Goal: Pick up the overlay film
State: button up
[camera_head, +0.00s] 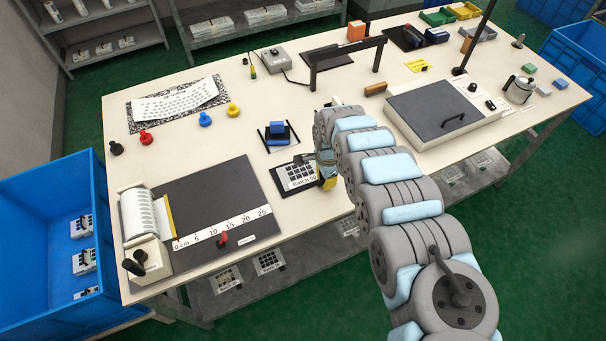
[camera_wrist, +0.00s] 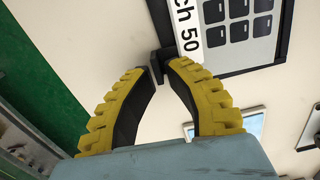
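A flat panel with dark keypad squares and a white "Batch 50" label (camera_head: 299,178) lies in a dark frame near the table's front middle. I take it to be the overlay film; film and backing are hard to tell apart. The wrist view shows part of it (camera_wrist: 238,25) at top right. My gripper (camera_head: 325,177) points down at its right edge. In the wrist view, the yellow-backed fingers of my gripper (camera_wrist: 161,67) come close together at the tips. A small dark block sits between them beside the frame's edge. I cannot tell whether it is gripped.
A clear plate with a blue block (camera_head: 278,131) lies just behind the panel. A dark cutting board with a ruler (camera_head: 215,200) is to the left. A grey-lidded box (camera_head: 438,110) is to the right. A black bridge-like stand (camera_head: 345,55) rises behind.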

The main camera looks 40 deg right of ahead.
grip_shut()
dwell(0.4)
notch_tip(320, 180, up, 4)
jog(key=p, duration=0.5)
jog(key=shift+r, duration=0.1)
jog(key=shift+s+a+r+p, duration=0.2)
jog(key=shift+r+p, duration=0.1)
jog(key=shift+p, duration=0.3)
jog(key=s+a+r+p, duration=0.7)
jog(key=s+p, duration=0.4)
jog(key=p, duration=1.2)
jog(key=shift+r, duration=0.65)
